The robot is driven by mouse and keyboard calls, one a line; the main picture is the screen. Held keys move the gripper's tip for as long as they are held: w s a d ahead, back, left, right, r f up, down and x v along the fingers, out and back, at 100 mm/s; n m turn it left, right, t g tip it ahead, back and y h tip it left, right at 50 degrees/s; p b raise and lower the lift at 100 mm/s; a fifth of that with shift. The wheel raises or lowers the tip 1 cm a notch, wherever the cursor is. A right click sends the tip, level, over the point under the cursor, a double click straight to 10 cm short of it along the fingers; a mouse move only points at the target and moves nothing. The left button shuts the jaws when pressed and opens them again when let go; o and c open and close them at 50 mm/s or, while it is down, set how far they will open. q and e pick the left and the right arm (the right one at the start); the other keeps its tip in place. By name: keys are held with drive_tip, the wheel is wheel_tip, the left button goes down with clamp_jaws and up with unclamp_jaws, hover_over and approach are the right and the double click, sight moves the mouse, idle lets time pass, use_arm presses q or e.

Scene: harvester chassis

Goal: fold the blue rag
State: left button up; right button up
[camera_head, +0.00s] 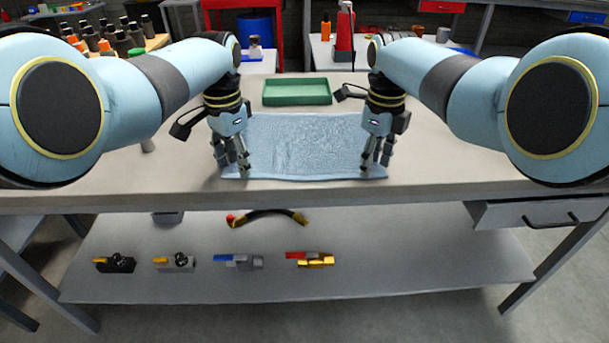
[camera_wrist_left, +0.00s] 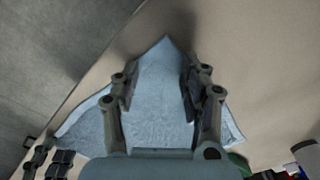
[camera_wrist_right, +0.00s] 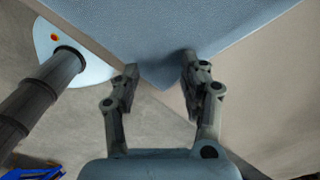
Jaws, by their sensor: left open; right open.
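The light blue rag (camera_head: 305,140) lies spread flat on the workbench, its front edge close to the bench's front edge. My left gripper (camera_head: 240,168) is over the rag's front left corner. In the left wrist view the rag (camera_wrist_left: 158,115) lies between and beyond the open fingers (camera_wrist_left: 158,92), one corner pointing up the picture. My right gripper (camera_head: 377,166) is at the front right corner. In the right wrist view a corner of the rag (camera_wrist_right: 165,60) reaches between the open fingers (camera_wrist_right: 158,85). I cannot tell whether the fingers touch the cloth.
A green tray (camera_head: 297,92) stands just behind the rag. A lower shelf (camera_head: 180,290) holds several valves and a curved hose (camera_head: 265,214). A drawer (camera_head: 545,213) hangs under the bench at the right.

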use_arm(q)
drive_tip(key=shift+w+f, duration=0.1)
drive_tip(key=shift+f, duration=0.05)
use_arm(e)
drive_tip(key=shift+w+f, duration=0.1)
drive_tip(key=shift+f, duration=0.1)
use_arm(q)
drive_tip(key=shift+c, duration=0.4)
use_arm(e)
drive_tip(key=shift+c, duration=0.4)
use_arm(q)
drive_tip(key=shift+s, duration=0.2)
drive_tip(key=c, duration=0.8)
use_arm(e)
drive_tip(key=shift+s+f, duration=0.2)
drive_tip(key=shift+s, duration=0.05)
drive_tip(key=c, duration=0.8)
use_arm(q)
clamp_jaws()
use_arm(e)
clamp_jaws()
use_arm(q)
drive_tip(key=shift+a+f, duration=0.1)
use_arm(e)
drive_tip(key=shift+d, duration=0.1)
